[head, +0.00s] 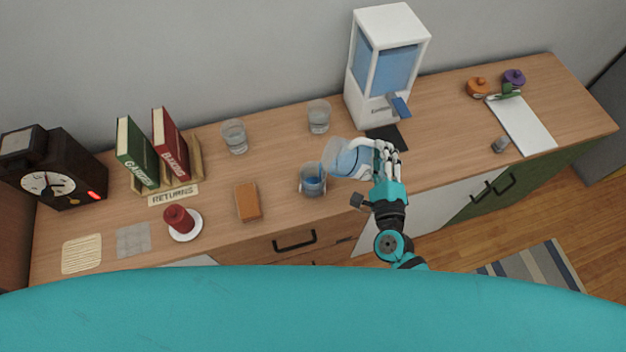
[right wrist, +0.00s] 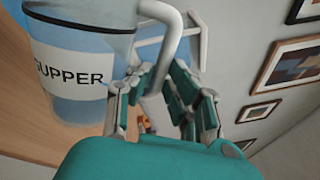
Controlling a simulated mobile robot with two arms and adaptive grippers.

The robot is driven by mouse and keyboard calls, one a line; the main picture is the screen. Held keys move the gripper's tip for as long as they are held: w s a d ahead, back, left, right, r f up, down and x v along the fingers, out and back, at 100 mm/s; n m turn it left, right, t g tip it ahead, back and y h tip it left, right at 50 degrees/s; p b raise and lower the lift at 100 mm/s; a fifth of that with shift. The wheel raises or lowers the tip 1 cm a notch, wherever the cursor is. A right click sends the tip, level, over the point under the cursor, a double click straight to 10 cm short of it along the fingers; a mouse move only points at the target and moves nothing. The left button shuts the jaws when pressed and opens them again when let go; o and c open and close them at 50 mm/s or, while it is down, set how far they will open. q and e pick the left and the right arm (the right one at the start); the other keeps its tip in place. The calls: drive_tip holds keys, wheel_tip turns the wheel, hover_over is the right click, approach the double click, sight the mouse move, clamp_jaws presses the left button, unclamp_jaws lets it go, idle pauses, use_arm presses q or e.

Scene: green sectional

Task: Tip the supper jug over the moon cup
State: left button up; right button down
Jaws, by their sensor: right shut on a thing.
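My right gripper (head: 378,157) is shut on the white handle (right wrist: 168,50) of a clear jug (head: 343,158) holding blue liquid. In the right wrist view the jug (right wrist: 85,72) bears the label SUPPER. The jug is held above the counter, tilted left, with its mouth beside and over a clear cup (head: 312,181). That cup has blue liquid in it. Its marking cannot be read, so I cannot tell from a label that it is the moon cup. My left gripper is not in view.
Two other clear glasses (head: 234,136) (head: 319,116) stand farther back on the wooden counter (head: 280,150). A white dispenser (head: 386,65) stands behind the jug. An orange-brown block (head: 248,202) and a red candle (head: 180,219) on a saucer are left of the cup.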

drive_tip(key=shift+r, duration=0.2)
drive_tip(key=shift+a+r+p, duration=0.1)
drive_tip(key=shift+a+p, duration=0.05)
drive_tip(key=shift+p, duration=0.2)
idle(0.4)
drive_tip(key=shift+a+r+n+p, duration=0.1)
drive_tip(key=shift+r+n+p, duration=0.1)
drive_tip(key=shift+n+p, duration=0.1)
idle(0.4)
drive_tip(key=shift+a+r+p, duration=0.15)
drive_tip(key=shift+r+p, duration=0.05)
drive_tip(key=shift+p, duration=0.15)
idle(0.3)
drive_tip(key=shift+a+r+n+p, duration=0.1)
drive_tip(key=shift+r+n+p, duration=0.1)
drive_tip(key=shift+n+p, duration=0.15)
